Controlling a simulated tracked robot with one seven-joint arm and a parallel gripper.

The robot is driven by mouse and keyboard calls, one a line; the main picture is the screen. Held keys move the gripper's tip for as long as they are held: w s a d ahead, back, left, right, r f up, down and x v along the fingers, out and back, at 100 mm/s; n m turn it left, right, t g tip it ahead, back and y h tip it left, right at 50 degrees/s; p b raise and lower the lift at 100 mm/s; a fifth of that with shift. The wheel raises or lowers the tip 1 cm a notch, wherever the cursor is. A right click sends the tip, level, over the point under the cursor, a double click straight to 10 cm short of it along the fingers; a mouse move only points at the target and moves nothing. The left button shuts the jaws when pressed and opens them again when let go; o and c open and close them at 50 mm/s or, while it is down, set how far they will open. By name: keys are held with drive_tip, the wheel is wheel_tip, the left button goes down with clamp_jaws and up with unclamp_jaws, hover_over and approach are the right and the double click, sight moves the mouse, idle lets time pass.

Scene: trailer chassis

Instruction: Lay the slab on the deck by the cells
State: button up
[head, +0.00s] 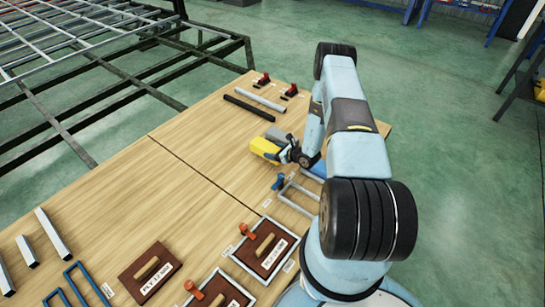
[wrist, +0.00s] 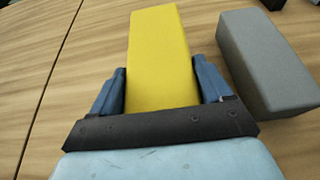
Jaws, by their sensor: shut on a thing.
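My gripper (wrist: 160,84) is shut on a yellow block (wrist: 160,45), with one blue finger against each long side. In the head view the yellow block (head: 264,149) is low over the wooden table, at my gripper (head: 282,151); I cannot tell whether it touches the top. A grey block (wrist: 262,62) lies beside it on the right in the wrist view, apart from it. Brown plates with wooden handles, one of them labelled PLY 12 MM (head: 150,274), lie at the near side of the table. I cannot tell which thing is the slab, the deck or the cells.
The wooden table top (head: 175,205) has clear room left of my gripper. A dark bar (head: 248,107), a grey tube (head: 262,99) and red-topped clamps (head: 262,80) lie beyond. The steel chassis (head: 110,65) stands at the upper left.

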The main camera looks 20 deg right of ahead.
drive_tip(key=shift+w+f, duration=0.35)
drive_tip(key=shift+f, duration=1.55)
drive_tip(key=o, duration=1)
